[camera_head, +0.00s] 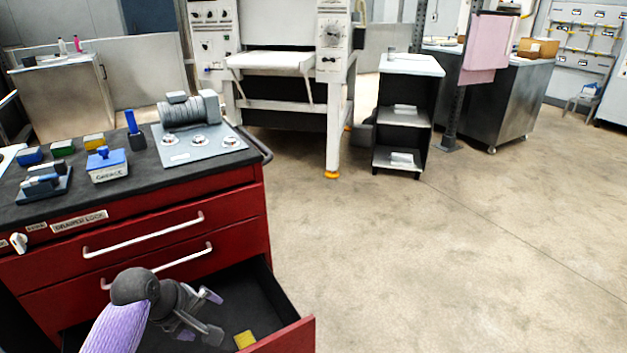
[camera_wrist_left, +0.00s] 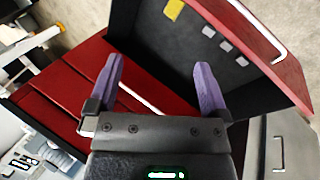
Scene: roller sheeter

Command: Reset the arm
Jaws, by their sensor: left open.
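My left gripper (camera_head: 208,314) reaches in from the lower left in the head view, over the open bottom drawer of the red tool cabinet. Its two purple fingers are spread apart with nothing between them, as the left wrist view (camera_wrist_left: 155,85) also shows. The open drawer (camera_head: 290,338) has a dark floor. A yellow block (camera_head: 244,339) lies in it, and it also shows in the left wrist view (camera_wrist_left: 173,9) near several small grey pieces (camera_wrist_left: 225,45). My right gripper is not in view.
The red cabinet (camera_head: 225,182) has two shut drawers with white handles above the open one. On its black top stand a grease box (camera_head: 107,165), a motor on a plate (camera_head: 190,112) and small blocks. The sheeter (camera_head: 280,65) and a shelf cart (camera_head: 407,105) stand behind. Floor at right is clear.

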